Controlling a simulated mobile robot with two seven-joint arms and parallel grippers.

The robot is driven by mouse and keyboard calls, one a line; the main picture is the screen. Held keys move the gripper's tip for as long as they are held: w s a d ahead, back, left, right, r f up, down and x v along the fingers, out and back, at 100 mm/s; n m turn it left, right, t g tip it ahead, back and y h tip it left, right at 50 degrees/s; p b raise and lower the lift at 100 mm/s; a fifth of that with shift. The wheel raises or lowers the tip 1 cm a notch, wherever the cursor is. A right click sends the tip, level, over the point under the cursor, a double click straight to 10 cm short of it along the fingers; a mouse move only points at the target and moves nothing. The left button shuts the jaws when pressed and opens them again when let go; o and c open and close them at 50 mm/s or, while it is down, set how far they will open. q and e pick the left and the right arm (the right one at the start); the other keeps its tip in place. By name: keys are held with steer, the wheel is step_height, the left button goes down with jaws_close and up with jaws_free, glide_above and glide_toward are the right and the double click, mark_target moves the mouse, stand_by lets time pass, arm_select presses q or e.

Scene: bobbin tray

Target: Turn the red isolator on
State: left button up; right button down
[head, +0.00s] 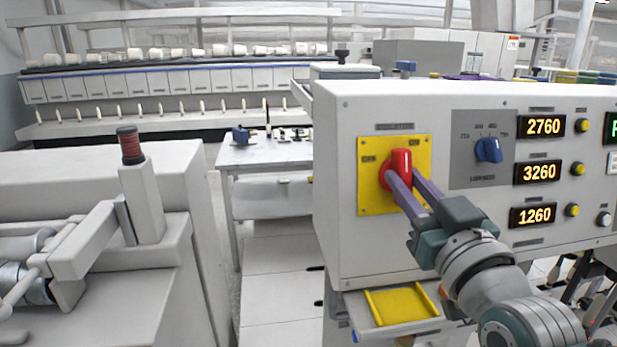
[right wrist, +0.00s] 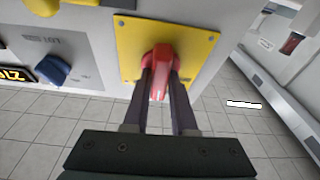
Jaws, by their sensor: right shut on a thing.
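The red isolator handle (head: 402,162) sits on a square yellow plate (head: 370,200) on the front of the grey cabinet. It points roughly upward in the head view, with small dark labels at the plate's upper left and upper right. My right gripper (head: 412,187) reaches it from the lower right and is shut on it, one finger on each side. In the right wrist view the red handle (right wrist: 161,62) lies between the two dark fingers (right wrist: 160,85), which hide its sides. My left gripper is not in view.
Right of the plate are a blue rotary knob (head: 489,150) and displays reading 2760 (head: 543,126), 3260 and 1260. A yellow tray (head: 402,305) projects below the cabinet front.

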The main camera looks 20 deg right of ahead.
steer(key=shift+m+h, duration=0.4)
steer(key=shift+m, duration=0.3)
steer(key=c, duration=0.7)
jaws_free()
steer(key=b+v, duration=0.1)
steer(key=v, duration=0.9)
steer(key=shift+b, duration=0.4)
